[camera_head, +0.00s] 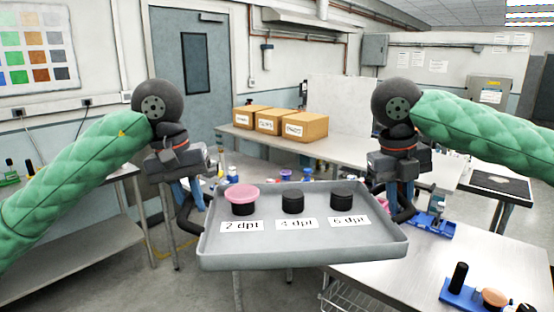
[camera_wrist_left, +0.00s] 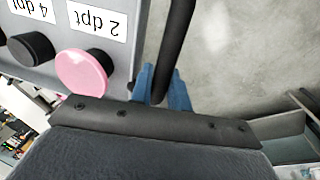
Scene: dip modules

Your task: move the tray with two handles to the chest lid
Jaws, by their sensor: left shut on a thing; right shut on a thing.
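The grey tray (camera_head: 300,255) is held up in the air in front of me, roughly level, with a black handle at each end. It bears labels reading 2 dpt, 4 dpt and 6 dpt, with a black round piece behind each. A pink disc (camera_head: 241,193) sits on the piece at 2 dpt; it also shows in the left wrist view (camera_wrist_left: 84,72). My left gripper (camera_head: 188,195) is shut on the left handle (camera_wrist_left: 176,50). My right gripper (camera_head: 400,192) is shut on the right handle. I cannot make out the chest lid.
A long table (camera_head: 345,148) behind holds three cardboard boxes (camera_head: 270,122). A metal table (camera_head: 390,268) at the front right holds blue stands with black parts (camera_head: 460,280). A metal bench (camera_head: 80,230) stands at the left. Open floor shows between them.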

